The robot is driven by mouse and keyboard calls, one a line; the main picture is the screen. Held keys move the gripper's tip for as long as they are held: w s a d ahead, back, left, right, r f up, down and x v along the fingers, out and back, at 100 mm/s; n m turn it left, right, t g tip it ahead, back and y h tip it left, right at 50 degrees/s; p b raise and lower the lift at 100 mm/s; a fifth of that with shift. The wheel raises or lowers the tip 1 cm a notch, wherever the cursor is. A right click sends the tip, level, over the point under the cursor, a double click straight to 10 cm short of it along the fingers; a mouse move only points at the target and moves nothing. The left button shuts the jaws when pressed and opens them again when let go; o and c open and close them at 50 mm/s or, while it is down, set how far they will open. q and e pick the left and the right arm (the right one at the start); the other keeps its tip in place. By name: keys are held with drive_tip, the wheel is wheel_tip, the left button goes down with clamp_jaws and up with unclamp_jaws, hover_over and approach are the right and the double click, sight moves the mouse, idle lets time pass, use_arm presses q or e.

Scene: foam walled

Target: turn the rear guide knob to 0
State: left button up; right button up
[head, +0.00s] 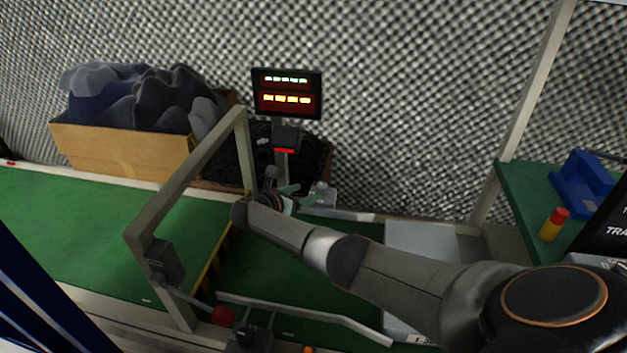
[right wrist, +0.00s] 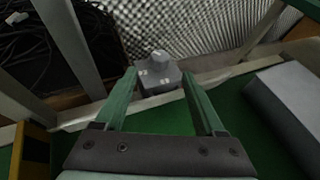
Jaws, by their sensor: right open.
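The rear guide knob (head: 321,186) is a small grey knob on a grey block at the far side of the green belt. In the right wrist view the knob (right wrist: 159,60) stands on its block (right wrist: 158,79), just beyond the fingertips and between their lines. Pale marks show on it, but I cannot read its setting. My right gripper (head: 304,194) is open and empty, close to the knob; in the right wrist view its two green fingers (right wrist: 159,76) are spread apart. I cannot see contact. My left gripper is not in view.
A grey metal frame (head: 185,180) arches over the green belt (head: 100,215) left of my right arm. A guide rail (head: 310,312) crosses the near side.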

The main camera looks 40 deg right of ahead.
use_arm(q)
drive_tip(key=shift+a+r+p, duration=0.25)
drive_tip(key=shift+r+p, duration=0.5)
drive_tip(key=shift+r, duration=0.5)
use_arm(e)
drive_tip(key=v, duration=0.4)
drive_tip(key=shift+a, duration=0.2)
